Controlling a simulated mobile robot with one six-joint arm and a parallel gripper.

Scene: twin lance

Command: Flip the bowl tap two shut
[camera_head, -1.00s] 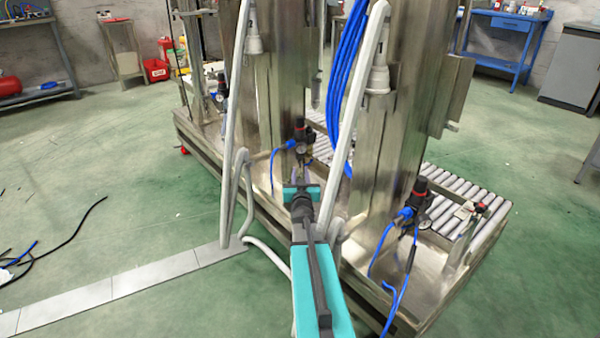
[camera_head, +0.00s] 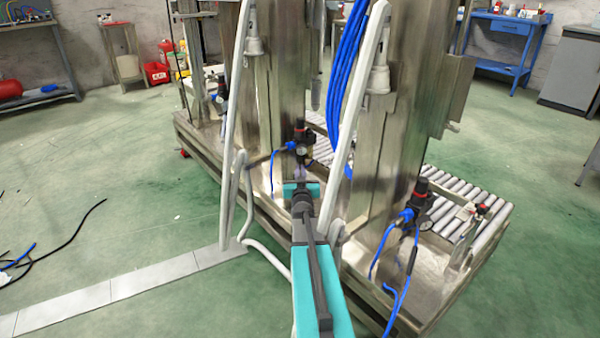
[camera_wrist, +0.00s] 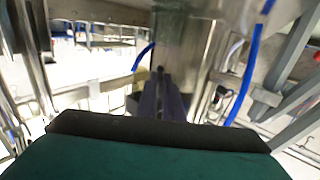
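A black filter-regulator (camera_head: 301,138) with a round gauge and a blue hose is mounted low on the steel machine, between the two columns. Its underside, where a bowl tap could sit, is too small and partly covered to make out. My gripper (camera_head: 300,176) is just below and in front of this regulator. In the wrist view its dark fingers (camera_wrist: 163,98) point at a steel column and look close together. Whether they touch or hold anything cannot be told. A second regulator (camera_head: 421,196) with blue hoses is at the right column.
Pale slanted pipes (camera_head: 352,115) stand on both sides of my arm. A bundle of blue hoses (camera_head: 345,75) hangs between the columns. A roller conveyor (camera_head: 462,205) runs behind. The floor at left is mostly open, with loose cables (camera_head: 60,243).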

